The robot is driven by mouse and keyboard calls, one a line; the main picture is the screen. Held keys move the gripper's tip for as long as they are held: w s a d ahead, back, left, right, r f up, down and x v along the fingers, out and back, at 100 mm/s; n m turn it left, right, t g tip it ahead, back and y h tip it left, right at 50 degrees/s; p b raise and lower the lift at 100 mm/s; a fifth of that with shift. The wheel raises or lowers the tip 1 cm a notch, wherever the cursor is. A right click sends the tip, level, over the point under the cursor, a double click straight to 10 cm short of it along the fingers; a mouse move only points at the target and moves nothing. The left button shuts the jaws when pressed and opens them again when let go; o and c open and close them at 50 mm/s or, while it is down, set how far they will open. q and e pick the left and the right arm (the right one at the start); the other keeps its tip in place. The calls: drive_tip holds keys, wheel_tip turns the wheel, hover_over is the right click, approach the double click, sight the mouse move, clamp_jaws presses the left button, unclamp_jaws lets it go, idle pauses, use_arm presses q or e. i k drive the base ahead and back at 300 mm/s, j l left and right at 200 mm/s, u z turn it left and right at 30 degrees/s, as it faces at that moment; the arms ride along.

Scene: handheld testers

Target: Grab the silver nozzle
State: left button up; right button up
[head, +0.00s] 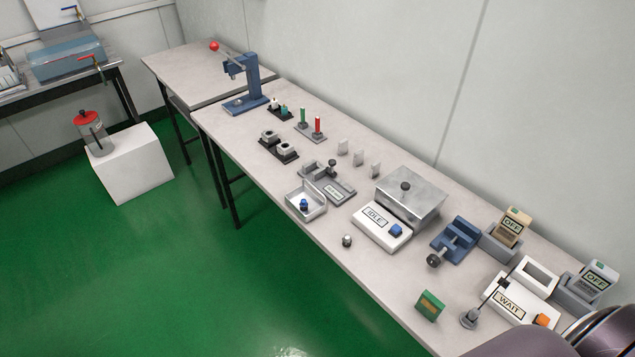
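A small silver cylindrical piece (347,240), which looks like the nozzle, stands alone near the front edge of the long grey table (365,275), in front of the white IDLE box. It is small in the head view, so its fine shape cannot be made out. Neither of my grippers is in view. Only rounded dark and mauve-grey parts of my own arm show at the bottom right corner, over the table's near end.
Right of the piece are the IDLE box (381,226), a blue vise (455,240), a green block (429,306), a WAIT box (515,303) and docked OFF testers (512,226). A grey tray (319,209) stands behind-left. Bare tabletop surrounds the piece.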

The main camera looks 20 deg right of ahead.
sight(347, 240)
drive_tip(key=i+j, duration=0.75)
drive_tip(key=i, duration=0.15)
